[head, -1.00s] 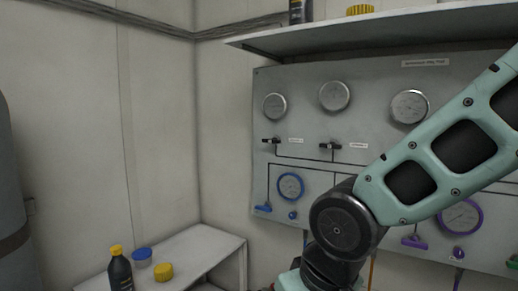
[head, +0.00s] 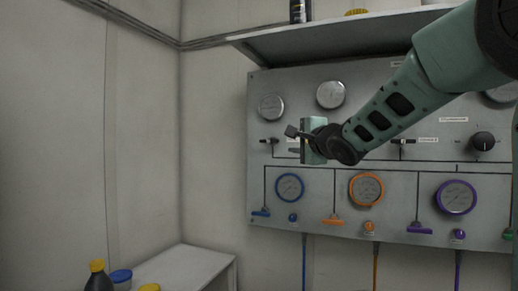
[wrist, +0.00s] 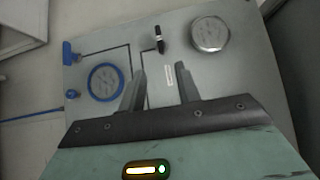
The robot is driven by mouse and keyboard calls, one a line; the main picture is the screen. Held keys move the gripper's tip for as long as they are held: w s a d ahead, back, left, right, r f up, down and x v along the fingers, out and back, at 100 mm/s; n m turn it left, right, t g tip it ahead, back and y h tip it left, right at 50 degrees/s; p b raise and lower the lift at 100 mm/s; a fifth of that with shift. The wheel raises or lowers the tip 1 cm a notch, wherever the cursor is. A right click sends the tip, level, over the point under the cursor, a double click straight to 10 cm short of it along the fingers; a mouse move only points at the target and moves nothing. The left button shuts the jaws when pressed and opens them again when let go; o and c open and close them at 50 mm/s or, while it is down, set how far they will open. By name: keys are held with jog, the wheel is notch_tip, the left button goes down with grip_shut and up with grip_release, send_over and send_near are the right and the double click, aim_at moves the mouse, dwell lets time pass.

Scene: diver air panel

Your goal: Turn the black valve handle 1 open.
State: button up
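The leftmost black valve handle (head: 269,141) lies level on the grey panel, under the leftmost silver gauge; I take it for handle 1, though its label is not readable. My gripper (head: 292,141) is open and empty just right of it in the head view, its fingers pointing left toward the panel. In the wrist view the handle (wrist: 160,39) is beyond the two spread fingertips (wrist: 160,67), roughly in line with the gap and not touched. The white label beside it shows between the fingers. My gripper hides the panel's second black handle in the head view.
A blue-ringed gauge (head: 289,187) with a blue lever (head: 261,213) and knob sits below the handle. A shelf (head: 340,38) overhangs the panel. A white bench (head: 190,262) stands lower left.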

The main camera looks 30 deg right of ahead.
aim_at(270, 141)
jog(key=w+b, duration=0.1)
jog(key=w, duration=0.4)
jog(key=w+d+b, duration=0.1)
jog(key=w, duration=0.4)
jog(key=w+d+b, duration=0.1)
jog(key=w, duration=0.4)
jog(key=shift+w, duration=0.3)
jog(key=shift+w+d, duration=0.1)
jog(key=shift+w, duration=0.6)
grip_shut()
